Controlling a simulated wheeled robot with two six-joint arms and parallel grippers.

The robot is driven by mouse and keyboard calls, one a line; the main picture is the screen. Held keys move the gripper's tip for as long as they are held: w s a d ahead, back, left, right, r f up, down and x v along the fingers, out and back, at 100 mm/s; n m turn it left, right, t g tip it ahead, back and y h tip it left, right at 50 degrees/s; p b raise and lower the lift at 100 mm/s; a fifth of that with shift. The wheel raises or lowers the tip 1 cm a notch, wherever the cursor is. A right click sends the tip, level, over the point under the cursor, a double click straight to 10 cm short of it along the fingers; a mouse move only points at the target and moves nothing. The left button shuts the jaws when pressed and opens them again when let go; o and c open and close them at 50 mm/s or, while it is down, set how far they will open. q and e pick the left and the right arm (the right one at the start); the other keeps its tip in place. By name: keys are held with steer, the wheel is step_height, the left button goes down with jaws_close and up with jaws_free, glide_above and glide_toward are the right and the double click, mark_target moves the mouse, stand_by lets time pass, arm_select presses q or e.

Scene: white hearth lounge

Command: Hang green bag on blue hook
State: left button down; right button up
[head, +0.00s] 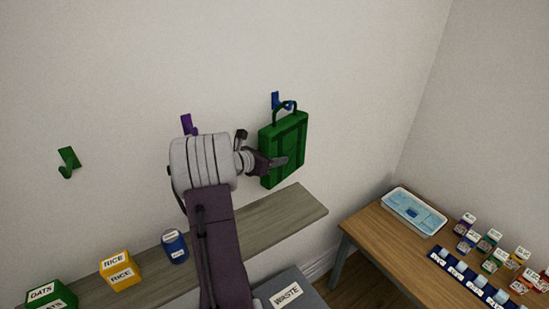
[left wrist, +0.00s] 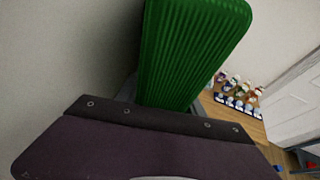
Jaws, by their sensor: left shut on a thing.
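The green bag (head: 291,147) is upright against the white wall, with its handle loop at the top. The blue hook (head: 275,100) is on the wall just above the bag. The handle overlaps the hook's lower part in the head view, and I cannot tell whether it rests on the hook. My left gripper (head: 279,161) is shut on the bag at its left side. The bag's ribbed green side (left wrist: 193,50) fills the upper middle of the left wrist view, where the hook is not visible. My right gripper is not in view.
A purple hook (head: 188,124) and a green hook (head: 68,162) are on the wall to the left. A shelf (head: 285,215) below carries a blue can (head: 175,247) and boxes. A wooden table (head: 375,235) with a tray (head: 414,212) and several small boxes stands right.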

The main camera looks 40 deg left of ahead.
arm_select(q)
steer(key=c, duration=0.6)
jaws_free()
steer(key=shift+c, duration=0.2)
steer(key=b+v, duration=0.3)
steer(key=v, duration=0.6)
